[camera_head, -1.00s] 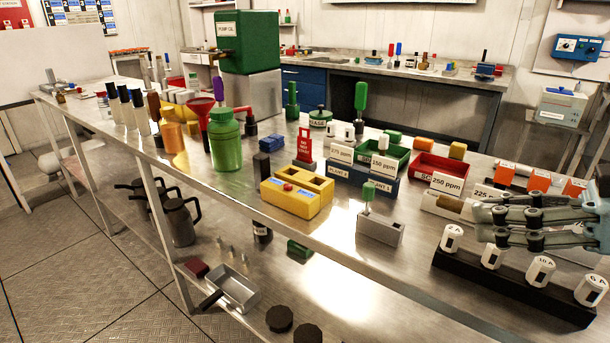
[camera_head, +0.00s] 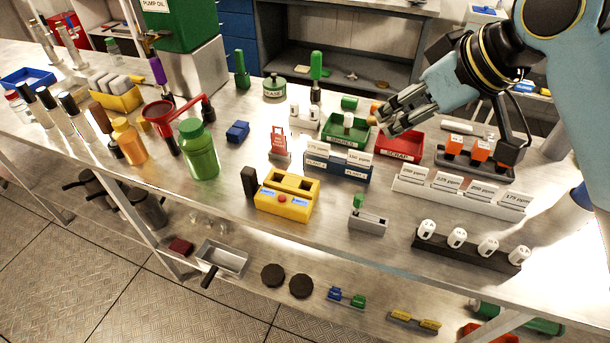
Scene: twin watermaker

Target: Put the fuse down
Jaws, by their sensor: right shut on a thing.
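My right gripper (camera_head: 388,122) comes in from the upper right. It is shut on the fuse, at the gap between the green spares tray (camera_head: 335,133) and the red scrap tray (camera_head: 412,151). The fuse is mostly hidden by the fingers; a small tan patch at the fingertips may be part of it. I cannot tell whether it touches anything. A small white piece sits in the green tray. A black rack (camera_head: 465,254) with several white labelled cylinders stands at the front right. My left gripper is not in view.
A blue holder (camera_head: 338,170) with cards stands before the green tray, and a white card strip (camera_head: 460,195) before the red tray. A yellow block (camera_head: 287,198) and grey block (camera_head: 367,222) stand nearer the front edge. Bare metal bench lies between them.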

